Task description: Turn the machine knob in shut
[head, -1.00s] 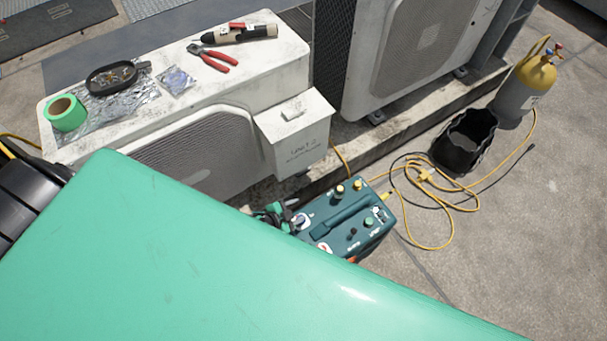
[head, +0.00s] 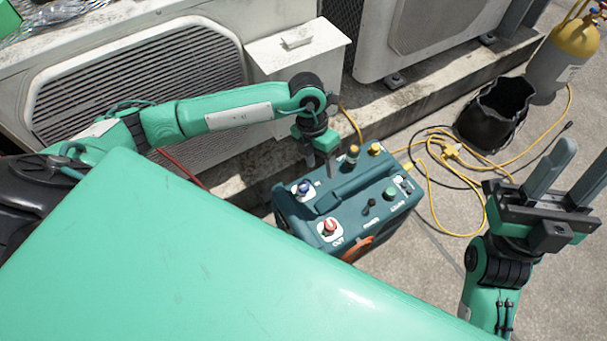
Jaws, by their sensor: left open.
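The machine (head: 345,237) is a dark teal box with a top handle, standing on the ground in the head view. A blue knob (head: 303,188) on a pale base sits at its upper left corner; I take it as the in knob, as the red knob (head: 329,227) is marked OUT. The blue knob's pointer direction is too small to tell. My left gripper (head: 321,170) is open and points down over the machine's back edge, right of the blue knob and apart from it. My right gripper (head: 568,172) is open and empty at the right, fingers up.
Yellow-topped fittings (head: 353,152) stand at the machine's back edge, close to my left gripper. A yellow hose (head: 432,195) loops on the ground to the right. A black bucket (head: 492,112) and a gas cylinder (head: 565,60) stand farther right. Condenser units line the back.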

